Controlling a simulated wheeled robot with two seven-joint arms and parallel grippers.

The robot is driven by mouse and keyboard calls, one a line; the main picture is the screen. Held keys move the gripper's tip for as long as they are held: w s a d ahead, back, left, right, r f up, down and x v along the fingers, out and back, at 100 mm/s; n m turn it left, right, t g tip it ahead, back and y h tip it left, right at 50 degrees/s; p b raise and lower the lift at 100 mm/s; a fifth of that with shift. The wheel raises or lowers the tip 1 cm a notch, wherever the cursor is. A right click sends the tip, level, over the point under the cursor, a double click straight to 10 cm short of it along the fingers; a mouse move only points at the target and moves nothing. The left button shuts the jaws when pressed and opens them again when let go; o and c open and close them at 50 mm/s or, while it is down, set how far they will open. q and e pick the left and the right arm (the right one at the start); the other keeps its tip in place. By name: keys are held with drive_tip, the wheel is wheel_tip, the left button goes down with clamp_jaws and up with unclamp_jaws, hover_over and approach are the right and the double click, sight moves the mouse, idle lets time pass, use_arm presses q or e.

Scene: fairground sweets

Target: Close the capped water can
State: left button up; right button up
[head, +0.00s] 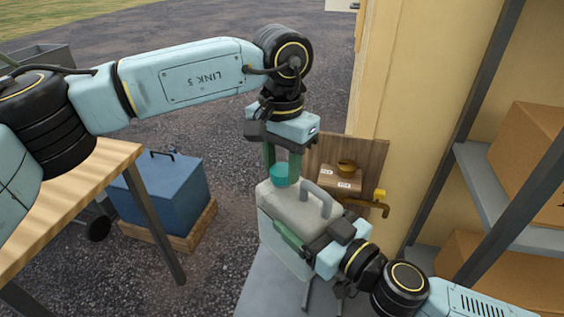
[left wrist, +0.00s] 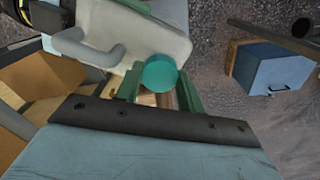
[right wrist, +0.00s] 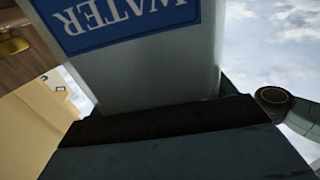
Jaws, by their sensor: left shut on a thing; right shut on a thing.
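The water can (head: 268,222) is pale grey with a grey top handle (head: 318,198). It stands upright in the head view, and its blue WATER label (right wrist: 125,18) shows in the right wrist view. A round teal cap (head: 280,175) is at the can's top, beside the handle. My left gripper (head: 282,170) points down from above, its green fingers shut on the cap, which also shows in the left wrist view (left wrist: 158,74). I cannot tell whether the cap is seated on the neck. My right gripper (head: 291,240) is shut on the can's near side; its fingertips are partly hidden.
Shelves with cardboard boxes (head: 530,150) are at right. A blue box (head: 165,192) sits on a pallet at left, behind a wooden table (head: 80,205). Gravel ground lies between.

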use_arm(q)
drive_tip(key=m, duration=0.3)
drive_tip(key=shift+w+a+m, duration=0.1)
drive_tip(key=shift+w+m, duration=0.05)
drive_tip(key=shift+m, duration=0.15)
drive_tip(key=o, duration=0.9)
drive_tip(key=shift+o, duration=0.2)
drive_tip(key=shift+r, duration=0.15)
drive_tip(key=shift+r, duration=2.15)
drive_tip(key=shift+c, duration=0.3)
